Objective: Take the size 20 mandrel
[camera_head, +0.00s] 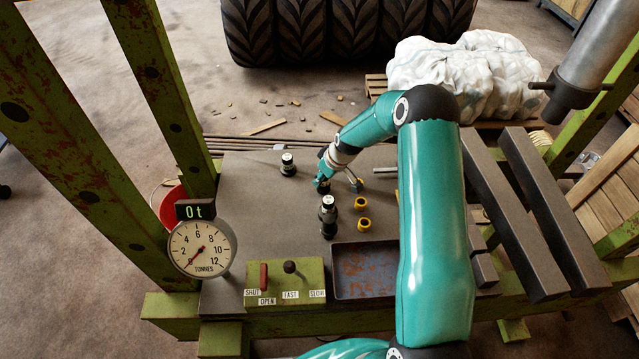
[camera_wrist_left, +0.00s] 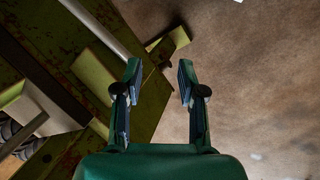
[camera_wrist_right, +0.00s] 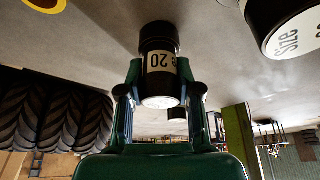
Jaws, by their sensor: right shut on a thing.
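The size 20 mandrel (camera_wrist_right: 160,62) is a black cylinder with a white label band reading 20, seen upside down in the right wrist view. My right gripper (camera_wrist_right: 159,75) is shut on it, a finger on each side. In the head view my right gripper (camera_head: 323,184) is over the bench and mostly hides this mandrel. A second mandrel (camera_head: 328,215) stands just in front of it, and shows large in the right wrist view (camera_wrist_right: 284,22) with a partly cut label. A third mandrel (camera_head: 288,164) stands farther back left. My left gripper (camera_wrist_left: 159,78) is open and empty.
Yellow rings (camera_head: 364,224) lie right of the mandrels. A shallow tray (camera_head: 340,288), a green control box (camera_head: 284,283) and a dial gauge (camera_head: 202,248) line the front. Green frame posts (camera_head: 160,85) rise at left. Dark steel bars (camera_head: 545,215) lie at right.

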